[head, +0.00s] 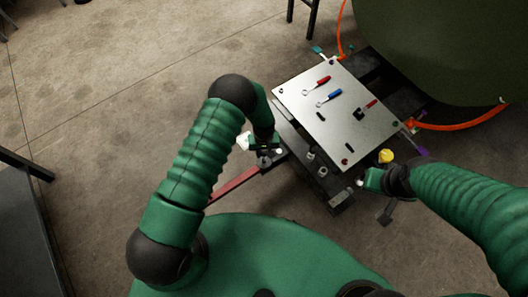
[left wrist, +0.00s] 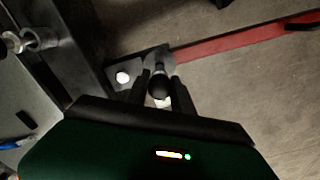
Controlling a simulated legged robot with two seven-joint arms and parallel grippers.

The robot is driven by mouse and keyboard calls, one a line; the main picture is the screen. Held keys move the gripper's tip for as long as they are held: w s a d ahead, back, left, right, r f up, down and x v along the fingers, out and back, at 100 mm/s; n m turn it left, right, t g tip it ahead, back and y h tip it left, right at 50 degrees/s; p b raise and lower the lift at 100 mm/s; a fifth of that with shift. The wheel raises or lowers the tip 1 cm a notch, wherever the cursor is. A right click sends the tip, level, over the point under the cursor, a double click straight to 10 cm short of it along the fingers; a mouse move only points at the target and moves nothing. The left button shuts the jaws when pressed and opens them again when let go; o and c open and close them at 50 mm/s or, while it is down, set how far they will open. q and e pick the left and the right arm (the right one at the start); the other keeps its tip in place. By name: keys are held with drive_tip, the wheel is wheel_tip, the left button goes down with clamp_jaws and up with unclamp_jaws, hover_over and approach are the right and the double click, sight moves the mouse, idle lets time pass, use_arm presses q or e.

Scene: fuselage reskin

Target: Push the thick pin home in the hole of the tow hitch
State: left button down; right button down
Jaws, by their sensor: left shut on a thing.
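The tow hitch is the grey end plate with a white round bolt head or hole (left wrist: 123,77), at the end of a red tow bar (left wrist: 235,42). The red bar also shows in the head view (head: 234,184). My left gripper (left wrist: 160,88) is shut on the thick pin (left wrist: 159,84), whose dark rounded top shows between the fingers. The pin stands over a round grey part of the hitch; how deep it sits is hidden. In the head view my left gripper (head: 264,150) is at the bar's end. My right gripper (head: 364,182) is by the cart's front right corner, its jaws unclear.
A cart with a pale metal top (head: 325,110) stands right of the hitch, carrying a red-handled tool (head: 320,83), a blue-handled tool (head: 331,97) and small dark parts. A yellow object (head: 386,156) is beside its right corner. An orange hose (head: 460,125) runs behind.

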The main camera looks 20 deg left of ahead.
sight(264, 159)
use_arm(q)
drive_tip(key=shift+f+b, duration=2.2)
drive_tip(key=shift+f, duration=0.65)
idle(0.5)
drive_tip(key=c, duration=1)
unclamp_jaws()
drive_tip(key=shift+r, duration=0.1)
wheel_tip(264, 159, up, 5)
drive_tip(key=p, duration=0.4)
